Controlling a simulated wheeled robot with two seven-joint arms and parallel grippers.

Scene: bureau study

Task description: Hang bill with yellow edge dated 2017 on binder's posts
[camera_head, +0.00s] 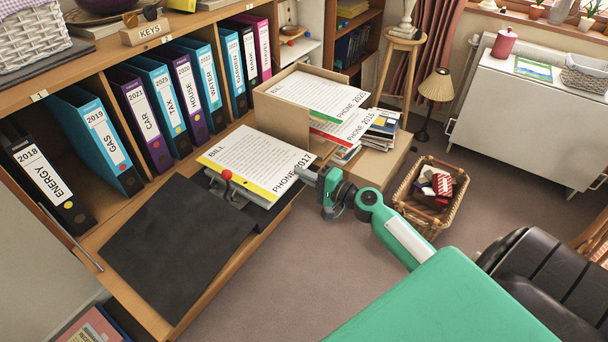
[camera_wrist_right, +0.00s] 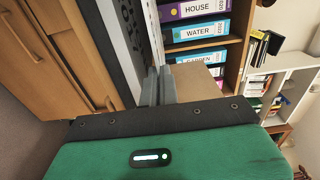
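The bill with the yellow edge, marked PHONE 2017 (camera_head: 258,155), is held over the right part of the open binder, its yellow edge toward the binder's lever. The binder's black cover (camera_head: 170,245) lies flat on the shelf. Its metal lever mechanism with a red knob (camera_head: 226,175) stands at the yellow edge; I cannot tell whether the posts pass through the bill's holes. My right gripper (camera_head: 312,176) is shut on the bill's right edge. In the right wrist view its fingers (camera_wrist_right: 158,88) are close together on the sheet (camera_wrist_right: 153,35). My left gripper is not in view.
A cardboard box (camera_head: 270,107) holds bills with green and red edges behind the binder. Several upright binders, such as the blue GAS one (camera_head: 100,140), line the shelf. A wicker basket (camera_head: 430,195) stands on the floor at right. Open carpet lies in front.

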